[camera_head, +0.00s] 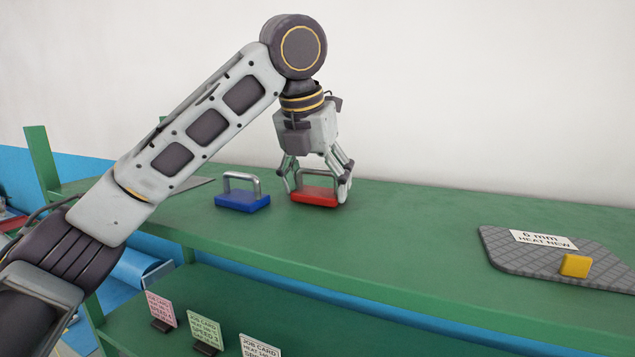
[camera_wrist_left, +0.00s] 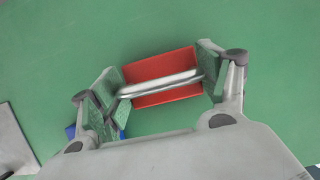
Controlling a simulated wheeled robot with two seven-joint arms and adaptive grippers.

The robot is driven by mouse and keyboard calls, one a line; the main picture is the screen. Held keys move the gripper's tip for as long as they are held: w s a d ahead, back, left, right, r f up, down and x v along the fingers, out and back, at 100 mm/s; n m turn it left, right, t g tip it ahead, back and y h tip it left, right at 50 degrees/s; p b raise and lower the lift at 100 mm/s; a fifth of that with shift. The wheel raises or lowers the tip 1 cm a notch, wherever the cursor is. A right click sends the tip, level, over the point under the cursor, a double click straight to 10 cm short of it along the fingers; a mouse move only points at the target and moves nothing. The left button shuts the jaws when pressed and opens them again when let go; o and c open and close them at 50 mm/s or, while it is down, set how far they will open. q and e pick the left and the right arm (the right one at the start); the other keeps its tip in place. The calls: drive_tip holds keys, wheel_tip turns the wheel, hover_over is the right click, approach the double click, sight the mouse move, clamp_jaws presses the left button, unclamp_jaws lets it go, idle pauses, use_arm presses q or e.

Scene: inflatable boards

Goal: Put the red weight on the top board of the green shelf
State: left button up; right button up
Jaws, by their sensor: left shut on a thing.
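The red weight (camera_head: 315,196) is a red block with a metal handle on the top board of the green shelf (camera_head: 400,230). It appears to rest on the board; any small gap under it cannot be told. My left gripper (camera_head: 320,180) points down over it, its fingers at the two ends of the handle, shut on the weight. In the left wrist view the red weight (camera_wrist_left: 150,66) lies between the fingertips of my left gripper (camera_wrist_left: 160,85), with the silver handle running from finger to finger. My right gripper is not in view.
A blue weight (camera_head: 243,200) with a metal handle stands just left of the red one. A grey quilted mat (camera_head: 510,257) with a "6 mm" label and a yellow block (camera_head: 575,265) lies at the right. Job cards (camera_head: 204,331) stand on the lower board. The board's middle is clear.

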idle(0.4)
use_arm(q)
drive_tip(key=o, duration=1.4)
drive_tip(key=shift+f, duration=0.15)
drive_tip(key=shift+o, duration=0.2)
drive_tip(key=v, duration=1.2)
